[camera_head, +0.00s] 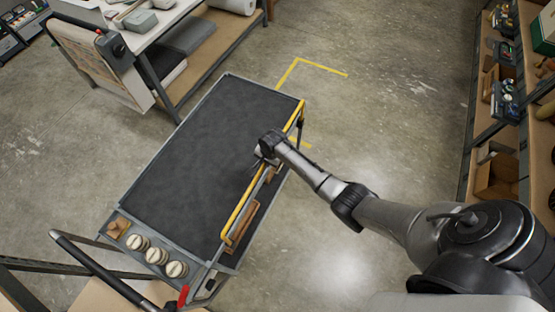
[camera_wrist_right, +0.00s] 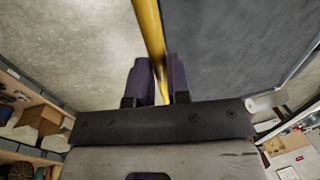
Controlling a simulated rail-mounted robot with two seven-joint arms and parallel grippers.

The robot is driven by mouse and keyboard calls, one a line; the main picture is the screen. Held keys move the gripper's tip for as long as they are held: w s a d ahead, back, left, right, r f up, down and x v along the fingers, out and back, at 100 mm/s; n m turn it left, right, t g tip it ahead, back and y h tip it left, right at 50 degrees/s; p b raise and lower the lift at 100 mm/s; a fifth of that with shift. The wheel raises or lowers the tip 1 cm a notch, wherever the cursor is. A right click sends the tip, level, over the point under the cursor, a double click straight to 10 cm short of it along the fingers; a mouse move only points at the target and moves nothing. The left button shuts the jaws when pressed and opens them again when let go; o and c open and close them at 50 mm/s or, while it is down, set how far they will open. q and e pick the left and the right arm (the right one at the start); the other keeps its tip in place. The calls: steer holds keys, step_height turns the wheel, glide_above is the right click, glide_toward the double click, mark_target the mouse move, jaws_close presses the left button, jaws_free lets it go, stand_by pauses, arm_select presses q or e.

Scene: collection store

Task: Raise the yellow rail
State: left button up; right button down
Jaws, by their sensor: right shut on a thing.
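The yellow rail (camera_head: 243,210) runs along the right long side of a cart with a dark flat top (camera_head: 190,140). My right gripper (camera_head: 266,160) is at about the middle of the rail, shut on it. In the right wrist view the rail (camera_wrist_right: 149,35) passes between the two dark fingers (camera_wrist_right: 159,80) of this gripper. The fingers hide a short stretch of the rail. My left gripper is not in view.
Several round pale-topped items (camera_head: 157,256) and a small wooden block (camera_head: 118,228) sit at the cart's near end, with a red handle (camera_head: 183,295) close by. A workbench (camera_head: 165,35) stands beyond the cart. Shelves (camera_head: 500,110) line the right. Floor between is clear.

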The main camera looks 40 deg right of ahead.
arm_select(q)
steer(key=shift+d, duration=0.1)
arm_select(e)
steer(key=shift+w+r, duration=0.1)
steer(key=shift+r, duration=0.15)
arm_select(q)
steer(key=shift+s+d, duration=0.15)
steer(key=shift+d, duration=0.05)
arm_select(e)
steer(key=c, duration=1.1)
jaws_free()
steer(key=shift+f, duration=0.1)
step_height(320, 180, up, 14)
steer(key=s, duration=0.2)
steer(key=shift+s+d+f, duration=0.2)
steer(key=shift+s+d, duration=0.15)
steer(key=shift+d, duration=0.05)
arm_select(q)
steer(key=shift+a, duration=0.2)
